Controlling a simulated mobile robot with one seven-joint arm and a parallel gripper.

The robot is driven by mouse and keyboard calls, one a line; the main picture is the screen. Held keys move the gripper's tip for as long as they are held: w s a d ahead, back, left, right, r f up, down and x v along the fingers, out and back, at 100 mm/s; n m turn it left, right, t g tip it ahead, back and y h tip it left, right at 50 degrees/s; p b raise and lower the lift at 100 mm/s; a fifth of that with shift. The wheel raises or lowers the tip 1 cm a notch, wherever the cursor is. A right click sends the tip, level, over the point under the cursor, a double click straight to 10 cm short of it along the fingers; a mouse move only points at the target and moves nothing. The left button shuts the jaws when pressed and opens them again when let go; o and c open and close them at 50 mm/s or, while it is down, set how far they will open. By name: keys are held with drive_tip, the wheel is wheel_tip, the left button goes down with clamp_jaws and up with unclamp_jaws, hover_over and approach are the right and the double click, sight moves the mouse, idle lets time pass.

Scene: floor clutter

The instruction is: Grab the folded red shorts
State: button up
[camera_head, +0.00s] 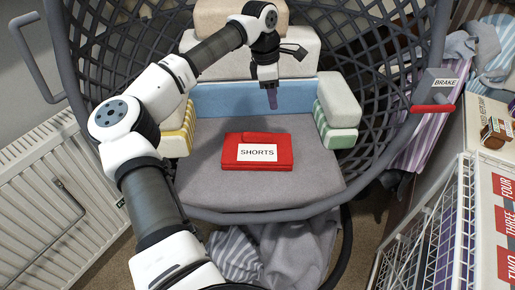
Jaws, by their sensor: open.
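The folded red shorts (282,165) lie flat on a grey seat cushion inside a round lattice chair. A white label reading "SHORTS" is on top of them. My gripper (272,100) hangs above and behind the shorts, slightly right of their middle, in front of the blue back strip. It is open and apart from the shorts. Nothing shows between its fingers, though they look small from here.
The grey seat (210,192) has bare room around the shorts. Folded cloth stacks (338,100) stand at the seat's sides and back. A red-handled brake lever (432,108) is on the right rim. A white radiator (50,190) stands left; a wire rack (440,225) stands right.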

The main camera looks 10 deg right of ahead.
drive_tip(key=w+a+f+y, duration=0.2)
drive_tip(key=a+f, duration=0.1)
drive_tip(key=a, duration=0.1)
hover_over(258, 133)
drive_tip(key=f, duration=0.6)
drive_tip(key=shift+w+f+b, duration=0.35)
drive_tip(key=shift+s+f, duration=0.15)
drive_tip(key=shift+f, duration=1.3)
drive_tip(key=shift+s+f, duration=0.15)
drive_tip(key=shift+f, duration=1.25)
clamp_jaws()
